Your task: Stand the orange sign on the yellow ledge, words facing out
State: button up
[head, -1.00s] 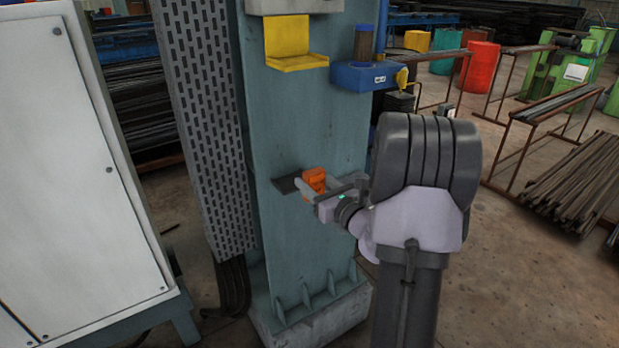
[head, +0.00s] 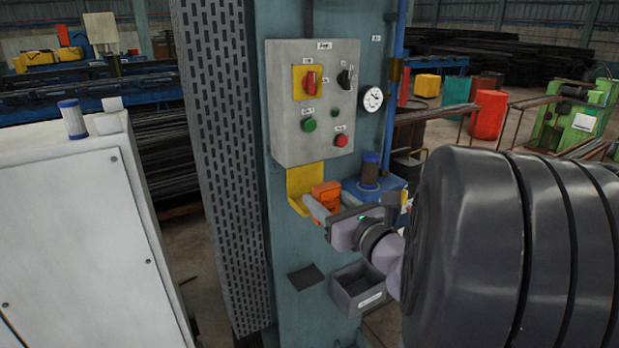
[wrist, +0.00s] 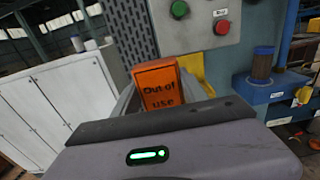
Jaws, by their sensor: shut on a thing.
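The orange sign (head: 326,194) is held in my gripper (head: 333,207), just in front of and to the right of the yellow ledge (head: 303,182). The sign hides some of the ledge, and I cannot tell whether the two touch.
A grey control box (head: 315,130) with knobs and buttons is just above the ledge. A blue bracket with a cylinder (head: 370,170) stands close on the right. Below are a small dark shelf (head: 306,277) and a grey bin (head: 358,290).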

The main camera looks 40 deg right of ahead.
jog(key=w+d+p, duration=0.1)
jog(key=w+d, duration=0.1)
jog(key=w, duration=0.2)
jog(key=w+d+f+p, duration=0.1)
jog(key=w+d, duration=0.2)
jog(key=w, duration=0.1)
jog(key=w+d+p, duration=0.1)
jog(key=w+d, duration=0.2)
jog(key=w, duration=0.2)
jog(key=shift+d+f, duration=0.1)
jog(key=shift+f, duration=0.2)
jog(key=shift+w+d+f, duration=0.1)
jog(key=shift+w+f, duration=0.1)
jog(key=shift+f, duration=0.15)
notch_tip(320, 180, down, 3)
jog(key=shift+r+p, duration=0.15)
jog(key=shift+p, duration=0.35)
jog(key=shift+d, duration=0.1)
jog(key=shift+s+f, duration=0.1)
jog(key=shift+f, duration=0.15)
jog(key=o, duration=1.4)
